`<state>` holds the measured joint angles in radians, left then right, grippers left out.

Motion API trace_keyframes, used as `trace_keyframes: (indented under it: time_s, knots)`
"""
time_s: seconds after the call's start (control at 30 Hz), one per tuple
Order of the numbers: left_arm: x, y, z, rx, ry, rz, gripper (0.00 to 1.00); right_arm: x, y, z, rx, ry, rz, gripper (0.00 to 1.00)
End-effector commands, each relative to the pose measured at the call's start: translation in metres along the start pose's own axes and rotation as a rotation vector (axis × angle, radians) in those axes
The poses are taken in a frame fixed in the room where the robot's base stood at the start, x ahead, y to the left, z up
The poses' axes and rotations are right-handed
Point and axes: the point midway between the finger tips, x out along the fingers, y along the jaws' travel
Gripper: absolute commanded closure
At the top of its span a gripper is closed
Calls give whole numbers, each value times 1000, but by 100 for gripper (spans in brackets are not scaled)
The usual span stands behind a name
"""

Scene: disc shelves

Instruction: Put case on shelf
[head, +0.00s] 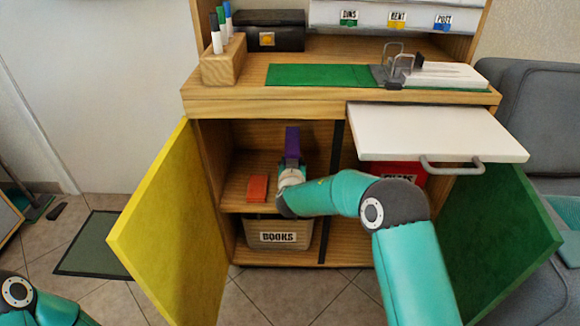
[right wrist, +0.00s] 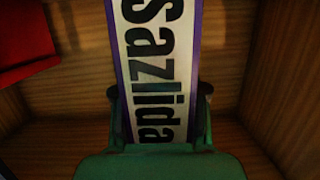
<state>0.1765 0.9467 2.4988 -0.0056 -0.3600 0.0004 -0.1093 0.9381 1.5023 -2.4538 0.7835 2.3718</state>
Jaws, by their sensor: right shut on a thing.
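The purple case (head: 292,140) is held in my right gripper (head: 291,172) inside the left compartment of the open cabinet. In the right wrist view the case (right wrist: 158,60) shows a white label reading "Sazlida", with the gripper's fingers (right wrist: 160,95) shut on both sides of it. In the head view the case stands about upright above the wooden shelf (head: 233,204); I cannot tell whether it touches the shelf. My left gripper is out of view; only part of its arm shows at the bottom left.
An orange-red case (head: 258,188) is on the shelf left of my right gripper. A "BOOKS" bin (head: 279,238) sits below. The yellow door (head: 172,225) and green door (head: 497,240) stand open. A white pull-out board (head: 430,132) juts out above a red bin (head: 405,171) at right.

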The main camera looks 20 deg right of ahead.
Motion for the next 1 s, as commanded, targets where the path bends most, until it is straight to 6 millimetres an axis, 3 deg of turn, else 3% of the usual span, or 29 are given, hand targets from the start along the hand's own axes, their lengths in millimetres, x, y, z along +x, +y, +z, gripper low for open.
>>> trace_keyframes:
  time_s: [0.2, 0.23, 0.37, 0.77, 1.0]
  knots:
    - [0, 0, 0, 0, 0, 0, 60, 0, 0, 0, 2, 1, 1, 100]
    - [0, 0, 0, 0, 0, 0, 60, 0, 0, 2, 2, -2, 1, 52]
    - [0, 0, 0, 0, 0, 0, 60, 0, 1, 2, 2, -2, 1, 32]
    - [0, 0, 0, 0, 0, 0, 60, -3, 0, 0, 2, 0, 1, 32]
    - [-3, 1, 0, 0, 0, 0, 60, -31, 0, 0, 0, -2, -2, 32]
